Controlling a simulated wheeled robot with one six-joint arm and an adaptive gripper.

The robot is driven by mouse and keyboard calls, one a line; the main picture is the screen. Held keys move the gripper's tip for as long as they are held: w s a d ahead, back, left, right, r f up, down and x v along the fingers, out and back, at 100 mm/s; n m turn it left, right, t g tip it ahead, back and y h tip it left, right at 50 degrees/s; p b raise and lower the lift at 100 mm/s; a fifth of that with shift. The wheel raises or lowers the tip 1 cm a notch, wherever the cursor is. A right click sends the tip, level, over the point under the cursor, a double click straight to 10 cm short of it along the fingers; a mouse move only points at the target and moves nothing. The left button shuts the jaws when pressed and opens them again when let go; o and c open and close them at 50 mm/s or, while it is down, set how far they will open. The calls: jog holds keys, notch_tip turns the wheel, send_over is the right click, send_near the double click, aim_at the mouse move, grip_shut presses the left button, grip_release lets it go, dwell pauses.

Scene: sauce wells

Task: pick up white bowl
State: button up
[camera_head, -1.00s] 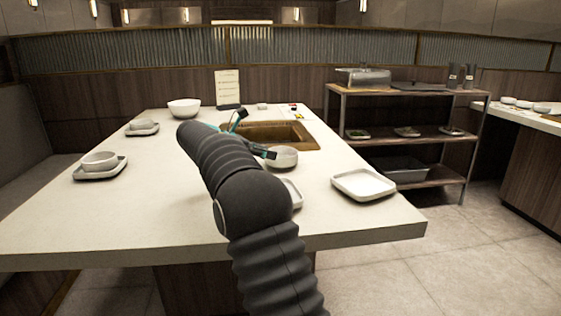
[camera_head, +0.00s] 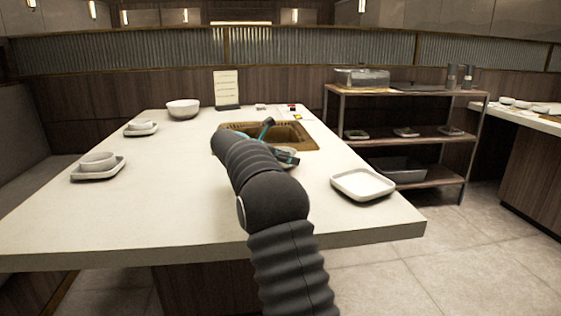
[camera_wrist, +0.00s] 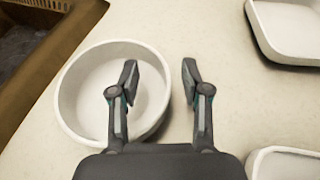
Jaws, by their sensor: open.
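A round white bowl (camera_wrist: 82,82) lies under my gripper in the wrist view, left of centre. My gripper (camera_wrist: 158,75) is open; its left finger is over the bowl's inside near the right rim, and its right finger is outside the bowl. Whether the fingers reach below the rim is unclear. In the head view my gripper (camera_head: 278,141) is beside the sink, and my arm and gripper hide most of this bowl. Another white bowl (camera_head: 183,109) stands at the back left of the counter.
A copper-coloured sink (camera_head: 300,137) is set in the counter (camera_head: 150,215) beyond the gripper. A square white plate (camera_head: 362,185) lies at the right. Smaller bowls on plates (camera_head: 98,173) stand along the left side. A shelf rack (camera_head: 400,90) stands behind at the right.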

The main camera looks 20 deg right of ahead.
grip_shut()
jog(key=shift+r, duration=0.1)
